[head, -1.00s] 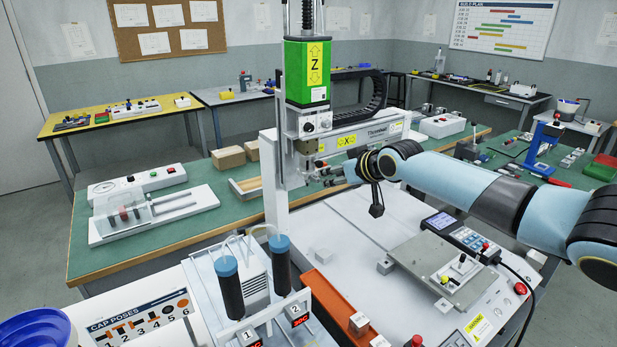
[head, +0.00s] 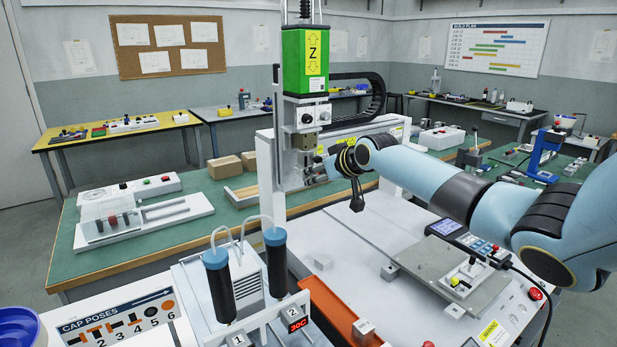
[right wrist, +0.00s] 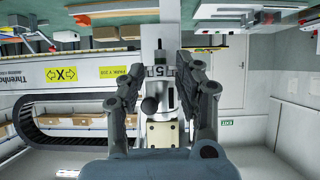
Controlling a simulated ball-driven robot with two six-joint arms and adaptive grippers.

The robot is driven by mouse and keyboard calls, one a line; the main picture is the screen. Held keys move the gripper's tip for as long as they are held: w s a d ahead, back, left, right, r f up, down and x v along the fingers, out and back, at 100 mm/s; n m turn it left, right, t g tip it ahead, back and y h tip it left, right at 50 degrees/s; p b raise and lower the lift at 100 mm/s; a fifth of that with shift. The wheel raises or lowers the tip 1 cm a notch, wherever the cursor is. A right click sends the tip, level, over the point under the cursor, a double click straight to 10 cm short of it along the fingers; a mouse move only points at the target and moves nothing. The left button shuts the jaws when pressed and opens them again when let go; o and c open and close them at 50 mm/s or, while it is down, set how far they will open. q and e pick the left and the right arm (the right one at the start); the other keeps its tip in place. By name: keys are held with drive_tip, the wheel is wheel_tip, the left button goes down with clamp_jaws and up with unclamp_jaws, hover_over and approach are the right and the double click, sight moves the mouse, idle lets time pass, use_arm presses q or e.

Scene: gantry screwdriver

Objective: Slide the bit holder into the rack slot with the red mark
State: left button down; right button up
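My right gripper (head: 321,171) is at the lower end of the gantry head (head: 306,130), under the green Z unit (head: 306,62); my wrist partly hides it. In the right wrist view, the two fingers of the right gripper (right wrist: 160,70) stand well apart. Between them in the picture is a pale upright part (right wrist: 157,92) with a "5" label and a dark ball knob (right wrist: 150,105). I see no finger clearly touching it. I cannot tell which part is the bit holder, and I cannot make out a rack slot with a red mark. My left gripper is out of view.
Two blue-capped cylinders (head: 276,262) stand on the white unit in front. An orange tray (head: 335,312) lies to their right. A grey plate fixture (head: 432,272) and a keypad box (head: 462,238) are at right. The pale bench top (head: 335,235) is mostly clear between.

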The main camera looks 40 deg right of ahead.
clamp_jaws()
drive_tip(key=shift+s+p, duration=0.15)
drive_tip(key=shift+p, duration=0.15)
idle(0.4)
drive_tip(key=s+p, duration=0.5)
drive_tip(key=shift+s+a, duration=0.15)
drive_tip(key=shift+a, duration=0.15)
idle(0.5)
idle(0.4)
